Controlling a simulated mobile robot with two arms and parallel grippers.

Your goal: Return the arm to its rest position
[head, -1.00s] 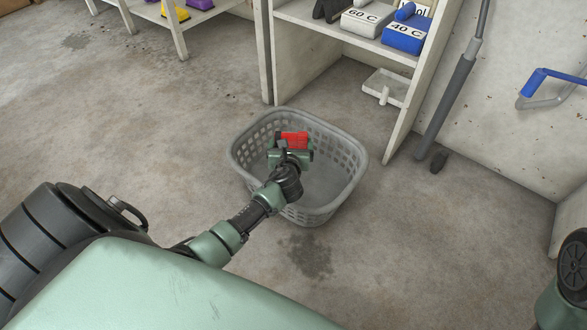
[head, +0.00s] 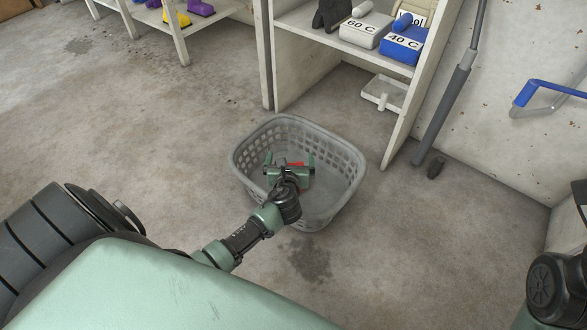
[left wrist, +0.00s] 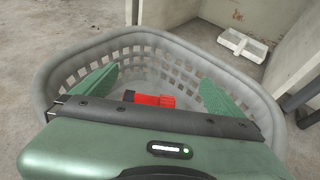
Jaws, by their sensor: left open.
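My left arm (head: 240,238) reaches forward from the lower left in the head view. Its gripper (head: 290,160) is over the grey laundry basket (head: 350,172), with its fingers apart. In the left wrist view, the gripper (left wrist: 150,85) has its two green fingers spread wide with nothing between their tips. A red object with a dark end (left wrist: 152,99) lies inside the basket, beyond the gripper body. In the head view only a little of the red object (head: 296,164) shows past the gripper. A dark part of my right arm (head: 555,285) is at the lower right; its gripper is not seen.
The basket stands on open concrete floor. Behind it is a shelf unit (head: 397,140) with boxes marked 60 C (head: 366,30) and 40 C (head: 402,45). A grey pole (head: 443,115) leans at the right, near a blue-handled thing (head: 540,90) by the wall.

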